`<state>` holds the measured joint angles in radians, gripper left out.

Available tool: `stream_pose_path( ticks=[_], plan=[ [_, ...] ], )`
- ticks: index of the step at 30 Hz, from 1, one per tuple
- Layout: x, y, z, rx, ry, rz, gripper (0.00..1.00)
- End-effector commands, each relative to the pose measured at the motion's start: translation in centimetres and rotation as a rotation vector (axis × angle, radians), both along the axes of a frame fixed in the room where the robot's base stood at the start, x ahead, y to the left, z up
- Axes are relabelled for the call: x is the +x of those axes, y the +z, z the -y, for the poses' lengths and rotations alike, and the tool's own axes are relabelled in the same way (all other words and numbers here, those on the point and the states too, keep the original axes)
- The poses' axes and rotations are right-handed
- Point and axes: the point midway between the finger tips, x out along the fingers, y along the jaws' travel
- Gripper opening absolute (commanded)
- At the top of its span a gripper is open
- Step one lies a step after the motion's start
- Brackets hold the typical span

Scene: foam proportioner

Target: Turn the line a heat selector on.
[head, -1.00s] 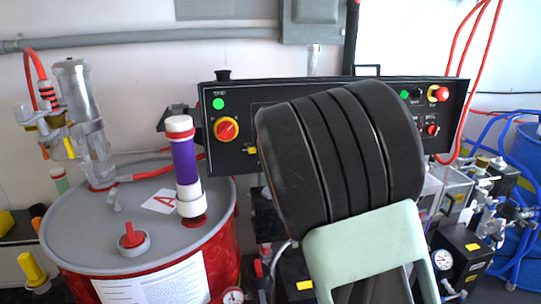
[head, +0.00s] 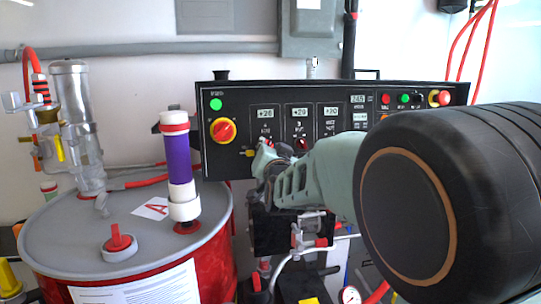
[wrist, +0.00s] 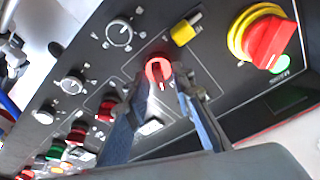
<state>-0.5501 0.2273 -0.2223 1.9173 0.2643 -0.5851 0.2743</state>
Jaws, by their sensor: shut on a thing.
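The black control panel (head: 345,100) stands behind the red drum. My gripper (head: 262,152) is at its left part, below the display reading +26. In the wrist view my gripper (wrist: 160,85) has one finger on each side of a red selector knob (wrist: 157,68), shut on it. This knob is the line a heat selector, nearest the large red-and-yellow switch. Its pointer angle is partly covered by the fingers. In the head view the gripper mostly hides this knob.
The red-and-yellow rotary switch (head: 223,130) and a yellow tag-like part (wrist: 184,32) are close to the gripper. More red knobs (wrist: 106,109) and grey dials (wrist: 119,33) sit nearby. The drum (head: 75,235) with a purple tube (head: 181,158) stands at left.

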Motion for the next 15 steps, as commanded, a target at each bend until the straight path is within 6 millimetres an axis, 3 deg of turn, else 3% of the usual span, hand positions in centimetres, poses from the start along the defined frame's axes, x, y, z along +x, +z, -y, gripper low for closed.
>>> stream_pose_path(
  ticks=[15],
  plan=[
    [-0.04,-0.21,-0.09,0.08,-0.014,-0.028,0.0]
  ],
)
